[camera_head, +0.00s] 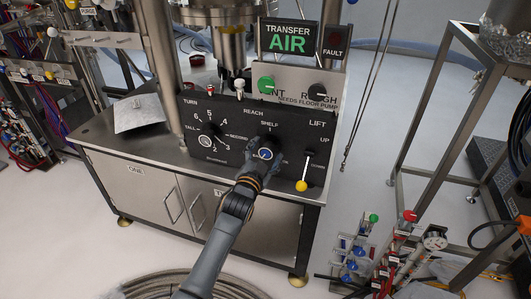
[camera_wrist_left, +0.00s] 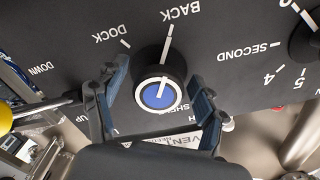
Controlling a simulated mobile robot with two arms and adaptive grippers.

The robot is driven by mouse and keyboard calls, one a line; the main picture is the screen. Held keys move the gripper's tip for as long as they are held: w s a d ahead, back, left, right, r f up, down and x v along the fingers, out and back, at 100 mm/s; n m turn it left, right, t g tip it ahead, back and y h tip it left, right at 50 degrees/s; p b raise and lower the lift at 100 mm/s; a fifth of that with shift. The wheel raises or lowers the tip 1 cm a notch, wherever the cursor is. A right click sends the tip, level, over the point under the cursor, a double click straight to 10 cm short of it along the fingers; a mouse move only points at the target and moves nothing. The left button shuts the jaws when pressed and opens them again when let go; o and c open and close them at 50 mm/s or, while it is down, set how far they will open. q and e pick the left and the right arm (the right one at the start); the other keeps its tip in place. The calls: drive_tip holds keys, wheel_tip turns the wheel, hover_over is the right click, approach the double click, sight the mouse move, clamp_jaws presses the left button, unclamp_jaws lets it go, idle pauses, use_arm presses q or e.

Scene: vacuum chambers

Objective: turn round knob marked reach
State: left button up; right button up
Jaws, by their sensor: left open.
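The round reach knob (camera_head: 265,153) is in the middle of the black panel (camera_head: 222,104), below the words REACH and SHELF. In the left wrist view the knob (camera_wrist_left: 161,88) is black with a blue face, and the white line on it points roughly toward the BACK mark. My left gripper (camera_head: 262,157) is in front of the knob and partly hides it in the head view. In the left wrist view its two open fingers (camera_wrist_left: 158,104) stand on either side of the knob; I cannot tell whether they touch it. My right gripper is out of view.
The turn knob (camera_head: 205,141) is to the left on the panel, and the lift lever with a yellow ball (camera_head: 302,186) is to the right. A green knob (camera_head: 266,84) and a black rough knob (camera_head: 317,91) sit above. A metal frame (camera_head: 437,115) stands at the right.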

use_arm(q)
drive_tip(key=shift+s, duration=0.15)
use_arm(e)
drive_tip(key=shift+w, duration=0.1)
use_arm(q)
drive_tip(key=v, duration=1.1)
drive_tip(key=shift+s, duration=0.35)
drive_tip(key=shift+a, duration=0.15)
